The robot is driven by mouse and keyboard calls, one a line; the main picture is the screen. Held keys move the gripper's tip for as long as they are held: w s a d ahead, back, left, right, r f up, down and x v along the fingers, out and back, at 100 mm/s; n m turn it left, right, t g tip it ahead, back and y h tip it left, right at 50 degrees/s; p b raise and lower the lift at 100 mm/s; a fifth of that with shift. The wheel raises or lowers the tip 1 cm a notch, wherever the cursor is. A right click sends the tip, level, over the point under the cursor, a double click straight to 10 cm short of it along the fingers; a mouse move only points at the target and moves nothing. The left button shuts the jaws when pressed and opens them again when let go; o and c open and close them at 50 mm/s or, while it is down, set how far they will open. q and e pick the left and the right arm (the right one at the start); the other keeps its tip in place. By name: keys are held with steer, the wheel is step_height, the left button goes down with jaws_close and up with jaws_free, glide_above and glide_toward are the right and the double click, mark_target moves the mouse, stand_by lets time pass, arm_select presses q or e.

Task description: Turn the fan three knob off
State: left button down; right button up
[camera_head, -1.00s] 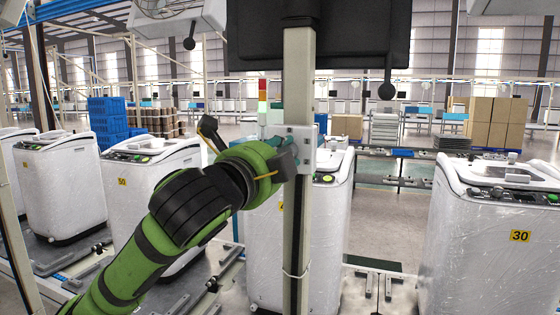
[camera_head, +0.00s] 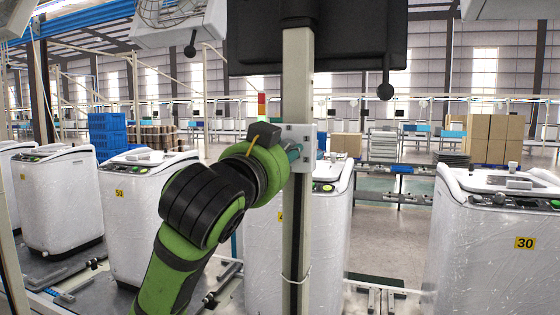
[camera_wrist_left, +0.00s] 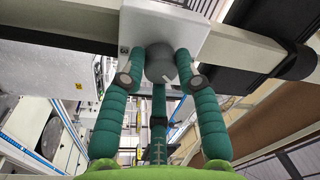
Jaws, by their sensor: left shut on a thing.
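A round grey knob (camera_wrist_left: 160,64) sits on a pale control box (camera_wrist_left: 178,22) in the left wrist view. In the head view the box (camera_head: 298,131) is fixed to an upright post, and the knob is hidden. My left gripper (camera_head: 294,152) is at the box, mostly hidden behind my green wrist. In the left wrist view its teal fingers (camera_wrist_left: 158,80) are closed around the knob from both sides, with another finger below. The knob's pointer angle is not clear. A fan cage (camera_head: 168,12) hangs at the top left. My right gripper is out of view.
The upright post (camera_head: 297,230) stands just ahead, with a dark monitor (camera_head: 330,38) above the box. White washer-like machines stand behind it, such as the one marked 30 (camera_head: 490,255) on the right. Blue crates (camera_head: 107,135) stand farther back.

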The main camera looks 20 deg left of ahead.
arm_select(q)
steer(key=shift+s+r+n+y+b, duration=0.15)
steer(key=shift+n+y+b, duration=0.4)
steer(key=shift+n, duration=1.55)
steer(key=shift+w+r+n+y+b, duration=0.15)
steer(key=shift+n+b, duration=0.65)
steer(key=shift+n, duration=1.3)
steer(key=shift+s, duration=0.1)
steer(key=c, duration=0.9)
jaws_free()
steer(key=shift+f, duration=0.1)
steer(key=shift+d, duration=0.1)
steer(key=s, duration=0.7)
steer(key=shift+s+f, duration=0.1)
steer(key=shift+f, duration=0.25)
